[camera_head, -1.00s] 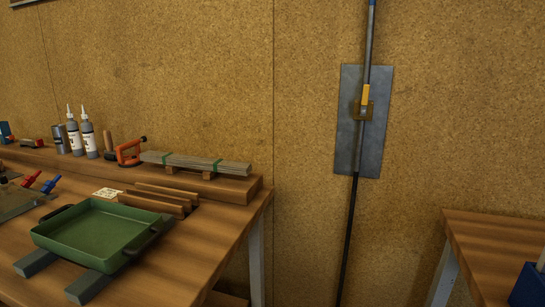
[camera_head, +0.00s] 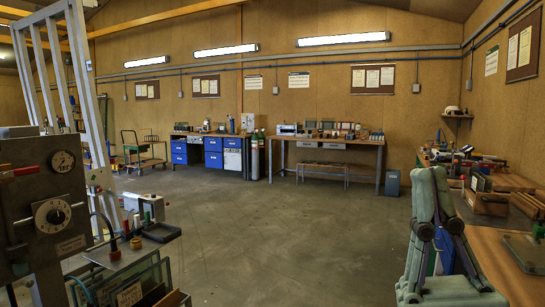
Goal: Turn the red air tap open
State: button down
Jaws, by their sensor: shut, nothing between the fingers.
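I cannot pick out the red air tap with certainty. My folded, pale green arm stands at the lower right. My gripper cannot be made out on it.
The control box carries two round dials. A frame of glass panes (camera_head: 130,285) stands beside it, low on the left. A wooden bench (camera_head: 497,262) runs along the right. Blue drawers (camera_head: 213,152) and a long table (camera_head: 340,145) stand at the back wall. The middle floor (camera_head: 290,220) is clear.

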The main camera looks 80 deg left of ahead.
aim_at(35, 169)
jog(key=u, duration=4)
jog(key=i+j+u, duration=0.1)
jog(key=i+u, duration=0.55)
jog(key=u, duration=0.25)
